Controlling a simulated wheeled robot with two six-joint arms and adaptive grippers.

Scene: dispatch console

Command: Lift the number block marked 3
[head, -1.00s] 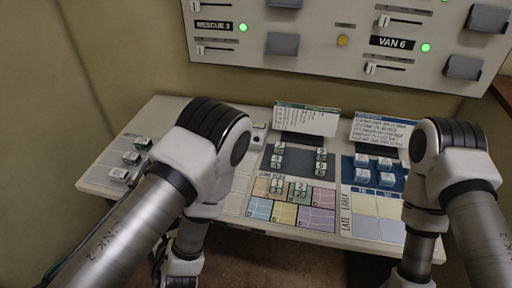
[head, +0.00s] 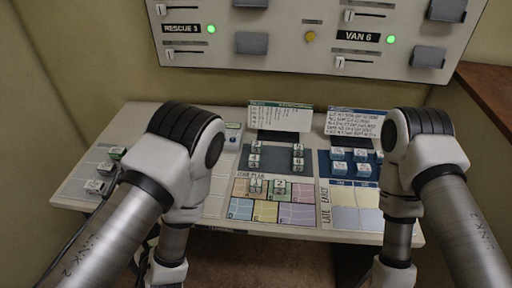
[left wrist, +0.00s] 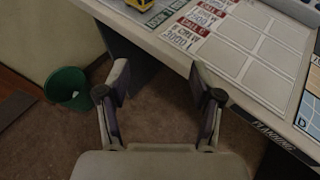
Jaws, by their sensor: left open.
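Small pale number blocks stand on the console desk in the head view. Several sit on the dark grey tray (head: 276,158), including a left block (head: 254,161) and a right block (head: 298,162). The digits are too small for me to tell which block is 3. My left gripper (left wrist: 160,80) is open and empty in the left wrist view, over the floor just off the desk's front edge, away from the blocks. My right gripper is out of view.
A blue tray (head: 325,168) with several blocks lies right of the grey one. Two cards (head: 280,116) stand behind the trays. A wall panel (head: 290,50) with sliders rises at the back. A green bin (left wrist: 68,88) stands on the floor.

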